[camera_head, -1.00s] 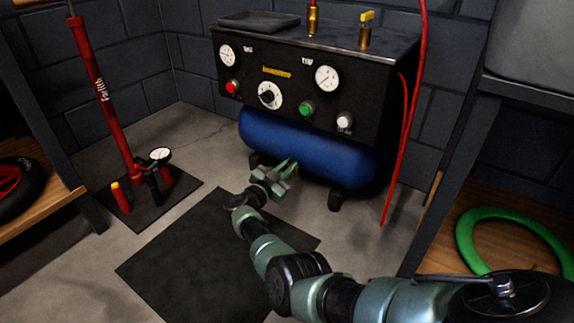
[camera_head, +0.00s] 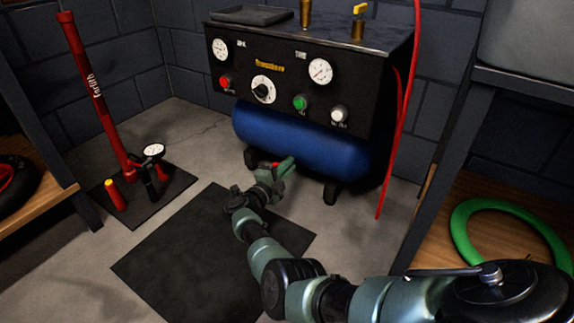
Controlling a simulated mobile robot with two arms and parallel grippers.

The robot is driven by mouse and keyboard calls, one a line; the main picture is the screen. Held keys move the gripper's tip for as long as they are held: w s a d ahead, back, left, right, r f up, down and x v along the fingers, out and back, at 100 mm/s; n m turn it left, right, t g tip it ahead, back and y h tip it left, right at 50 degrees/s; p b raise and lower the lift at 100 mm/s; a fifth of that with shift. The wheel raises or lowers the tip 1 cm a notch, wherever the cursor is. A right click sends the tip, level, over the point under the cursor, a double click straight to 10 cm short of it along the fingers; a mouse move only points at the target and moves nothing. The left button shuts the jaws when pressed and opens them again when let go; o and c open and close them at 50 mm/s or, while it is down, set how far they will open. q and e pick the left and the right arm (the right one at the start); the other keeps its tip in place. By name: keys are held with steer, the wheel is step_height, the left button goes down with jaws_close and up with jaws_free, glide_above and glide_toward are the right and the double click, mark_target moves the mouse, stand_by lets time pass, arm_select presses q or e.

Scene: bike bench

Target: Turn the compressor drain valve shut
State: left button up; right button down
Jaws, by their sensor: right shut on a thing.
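The compressor has a blue tank (camera_head: 300,144) below a black control panel (camera_head: 240,75). My right gripper (camera_head: 283,166) reaches in low at the front underside of the tank. It is shut on the drain valve, of which only a small red part (camera_head: 275,164) shows beside the fingers. The fingers hide the rest of the valve, so I cannot tell how far it is turned. My left gripper is not in view.
A red floor pump (camera_head: 97,95) stands on a dark plate at the left. A red hose (camera_head: 389,150) hangs at the compressor's right. A shelf with a green ring (camera_head: 465,235) is at the right. A black mat (camera_head: 180,265) lies under my right arm.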

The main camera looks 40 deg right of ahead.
steer(key=shift+f+m, duration=0.25)
steer(key=shift+m, duration=0.55)
steer(key=shift+f+m, duration=0.2)
steer(key=shift+m, duration=0.6)
steer(key=c, duration=1.5)
jaws_free()
steer(key=shift+a, duration=0.1)
steer(key=shift+s+a+p, duration=0.15)
steer(key=shift+a+p, duration=0.1)
steer(key=shift+p, duration=0.05)
steer(key=p+v, duration=0.3)
steer(key=v, duration=0.4)
